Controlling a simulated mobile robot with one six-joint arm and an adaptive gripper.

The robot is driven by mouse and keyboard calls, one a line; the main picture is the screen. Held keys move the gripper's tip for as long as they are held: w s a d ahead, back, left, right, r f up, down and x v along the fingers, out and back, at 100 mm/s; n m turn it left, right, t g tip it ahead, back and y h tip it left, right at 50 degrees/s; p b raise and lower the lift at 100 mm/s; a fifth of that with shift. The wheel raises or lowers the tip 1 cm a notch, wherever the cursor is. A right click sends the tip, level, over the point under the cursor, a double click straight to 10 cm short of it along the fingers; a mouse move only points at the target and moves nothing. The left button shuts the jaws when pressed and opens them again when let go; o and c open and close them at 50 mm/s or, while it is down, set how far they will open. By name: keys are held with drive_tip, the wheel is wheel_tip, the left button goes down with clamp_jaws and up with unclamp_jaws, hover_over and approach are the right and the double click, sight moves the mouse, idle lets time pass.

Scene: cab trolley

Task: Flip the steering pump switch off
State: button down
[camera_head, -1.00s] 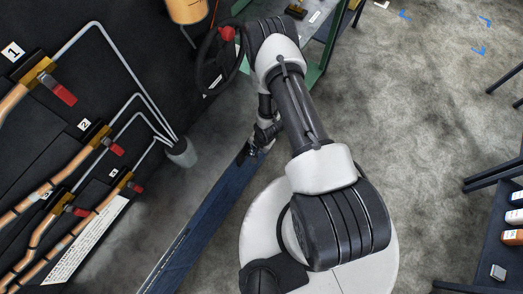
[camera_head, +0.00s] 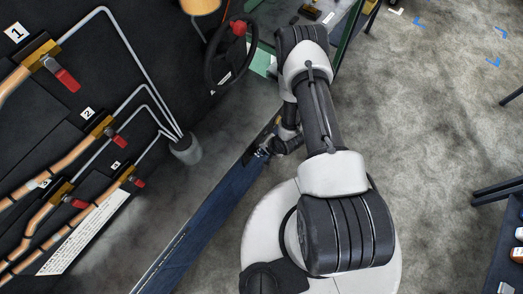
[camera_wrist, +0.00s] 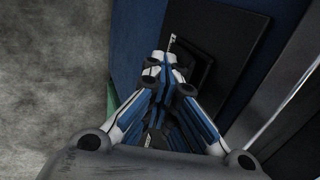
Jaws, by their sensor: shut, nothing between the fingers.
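My gripper (camera_wrist: 166,66) is shut and empty in the wrist view. Its fingertips are over a black plate (camera_wrist: 226,20) on a dark blue surface. A small pale metallic lever (camera_wrist: 173,41) sticks up just beyond the fingertips; it may be the steering pump switch, but I cannot tell whether the fingers touch it or which way it is set. A raised dark frame shows beside it, partly hidden by the fingers. In the head view my gripper (camera_head: 263,151) is small beside the top of a long blue panel (camera_head: 205,215), and no switch can be made out there.
A black steering wheel (camera_head: 231,55) with a red knob stands beyond my arm. Several copper pipes with red-handled valves (camera_head: 67,80) line the left wall, near a grey bucket (camera_head: 186,149). Dark shelving (camera_head: 508,245) stands at right. Grey floor (camera_head: 430,130) is open between.

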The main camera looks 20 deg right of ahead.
drive_tip(key=shift+w+r, duration=0.1)
drive_tip(key=shift+r, duration=0.1)
drive_tip(key=shift+r+p, duration=0.55)
drive_tip(key=shift+r, duration=0.15)
